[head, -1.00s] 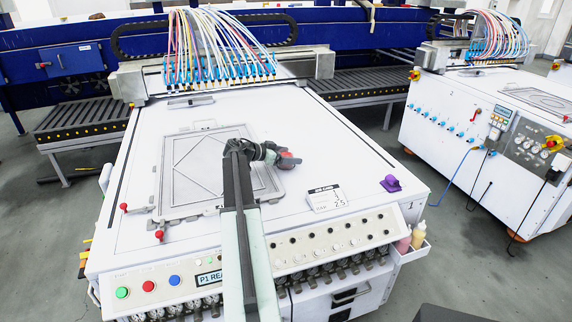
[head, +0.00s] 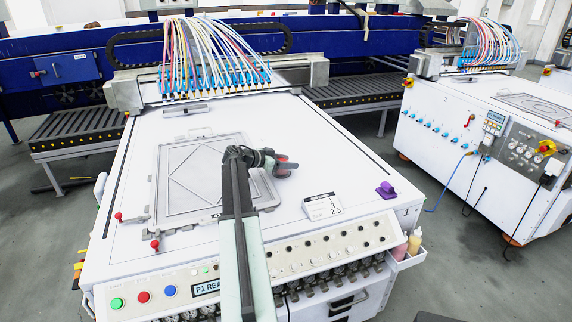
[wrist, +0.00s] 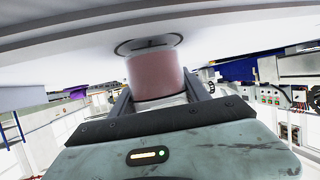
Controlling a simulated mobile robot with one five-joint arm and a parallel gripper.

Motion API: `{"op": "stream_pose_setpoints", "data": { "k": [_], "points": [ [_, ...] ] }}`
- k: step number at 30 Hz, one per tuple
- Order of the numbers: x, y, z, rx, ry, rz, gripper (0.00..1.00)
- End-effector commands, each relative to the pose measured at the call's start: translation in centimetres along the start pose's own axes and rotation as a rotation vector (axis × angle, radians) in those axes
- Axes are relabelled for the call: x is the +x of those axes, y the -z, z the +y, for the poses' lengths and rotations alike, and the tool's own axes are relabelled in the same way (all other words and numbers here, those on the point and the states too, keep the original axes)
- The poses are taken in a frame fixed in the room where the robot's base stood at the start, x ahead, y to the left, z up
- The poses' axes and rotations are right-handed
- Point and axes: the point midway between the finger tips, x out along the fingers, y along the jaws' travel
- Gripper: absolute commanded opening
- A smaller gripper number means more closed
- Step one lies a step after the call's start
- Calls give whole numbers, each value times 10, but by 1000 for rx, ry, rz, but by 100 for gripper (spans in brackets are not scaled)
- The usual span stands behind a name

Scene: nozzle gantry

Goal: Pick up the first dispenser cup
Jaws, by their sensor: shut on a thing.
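A dull pink-red cup (wrist: 155,78) sits between the two dark fingers of my gripper (wrist: 158,100) in the wrist view. The fingers are shut on its sides. Its far end meets a grey disc with a dark ring, close to the white surface. In the head view my gripper (head: 284,166) is over the white table top (head: 330,160), right of the grey frame. Only a bit of red shows there between the dark jaws. I cannot tell whether the cup touches the table.
The grey frame (head: 166,210) lies flat on the left. A label card (head: 322,206) and a purple object (head: 386,190) are to the right. Red knobs (head: 154,245) stand at the left edge. Pink and yellow bottles sit in a side tray (head: 408,258). Hoses hang from the gantry behind.

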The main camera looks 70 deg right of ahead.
Motion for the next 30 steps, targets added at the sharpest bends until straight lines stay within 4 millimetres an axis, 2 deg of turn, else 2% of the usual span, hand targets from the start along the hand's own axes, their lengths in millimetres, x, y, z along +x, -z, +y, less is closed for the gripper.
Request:
{"op": "stream_pose_setpoints", "data": {
  "k": [1, 7, 11, 21, 25, 30],
  "points": [
    [-4, 9, 0, 0, 0, 0, 0],
    [-15, 31, 1, 0, 0, 0, 0],
    [-41, 16, 13, -2, 2, 1, 0],
    [-124, -9, 42, 0, 1, 0, 0],
    [-144, -16, 49, -1, 0, 0, 0],
    [-155, -19, 52, 0, 0, 0, 0]
  ]
}}
